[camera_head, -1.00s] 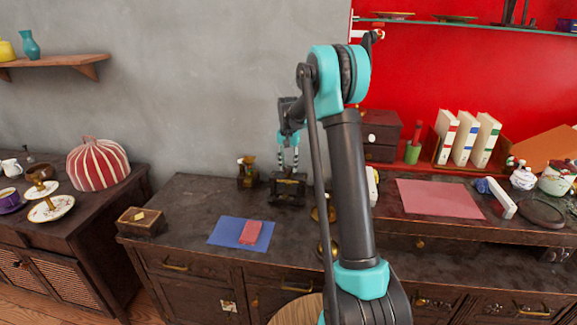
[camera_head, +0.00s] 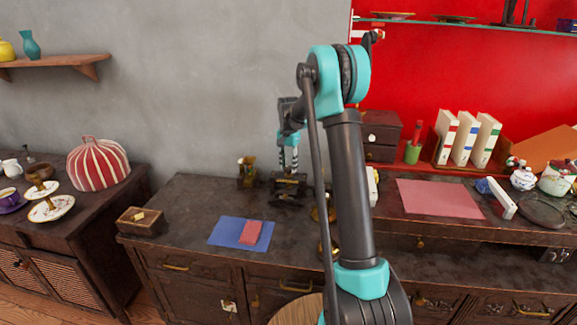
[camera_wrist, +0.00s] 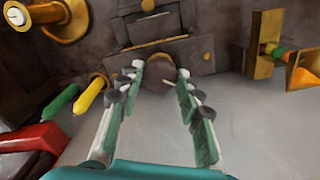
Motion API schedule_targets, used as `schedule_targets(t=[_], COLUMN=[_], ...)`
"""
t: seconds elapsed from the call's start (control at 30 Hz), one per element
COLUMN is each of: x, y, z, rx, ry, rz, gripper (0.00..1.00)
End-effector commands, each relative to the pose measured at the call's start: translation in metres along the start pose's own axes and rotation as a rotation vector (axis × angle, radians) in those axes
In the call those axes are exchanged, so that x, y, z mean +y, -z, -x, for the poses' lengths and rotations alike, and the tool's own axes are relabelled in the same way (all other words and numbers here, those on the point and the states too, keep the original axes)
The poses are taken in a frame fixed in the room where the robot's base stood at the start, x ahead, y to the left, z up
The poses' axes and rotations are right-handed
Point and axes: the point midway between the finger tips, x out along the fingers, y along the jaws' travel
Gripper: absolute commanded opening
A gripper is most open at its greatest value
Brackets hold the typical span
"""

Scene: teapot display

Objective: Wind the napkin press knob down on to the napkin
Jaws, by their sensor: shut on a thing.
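The napkin press (camera_head: 289,188) is a dark, low frame with brass-coloured fittings on the cabinet top, near the wall. It also shows in the wrist view (camera_wrist: 165,50). Its round brown knob (camera_wrist: 159,72) sits between my fingertips in the wrist view. My gripper (camera_head: 288,165) points down over the press in the head view and is shut on the knob. The fingers (camera_wrist: 160,75) stand on either side of the knob. I cannot make out the napkin in the press.
A small brass-and-wood item (camera_head: 247,172) stands just left of the press. A blue mat (camera_head: 224,230) with a red folded piece (camera_head: 250,232) lies in front. A wooden box (camera_head: 141,222) is at the left edge. My arm hides part of the cabinet right of the press.

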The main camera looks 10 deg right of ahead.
Motion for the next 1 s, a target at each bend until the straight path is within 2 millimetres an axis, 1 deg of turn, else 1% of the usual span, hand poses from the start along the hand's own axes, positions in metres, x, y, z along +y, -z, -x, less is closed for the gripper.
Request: schedule_targets(t=[0.07, 0.1, 0.27, 0.53, 0.67, 0.77, 1.0], x=[-0.001, -0.001, 0.0, 0.0, 0.0, 0.0, 0.0], y=[0.001, 0.001, 0.001, 0.0, 0.0, 0.0, 0.0], z=[0.0, 0.0, 0.0, 0.0, 0.007, 0.021, 0.07], rx=[0.002, 0.002, 0.001, 0.0, 0.0, 0.0, 0.0], ry=[0.001, 0.001, 0.001, 0.0, 0.0, 0.0, 0.0], rz=[0.0, 0.0, 0.001, 0.001, 0.001, 0.001, 0.001], gripper=[0.06, 0.36, 0.56, 0.56, 0.56, 0.56, 0.56])
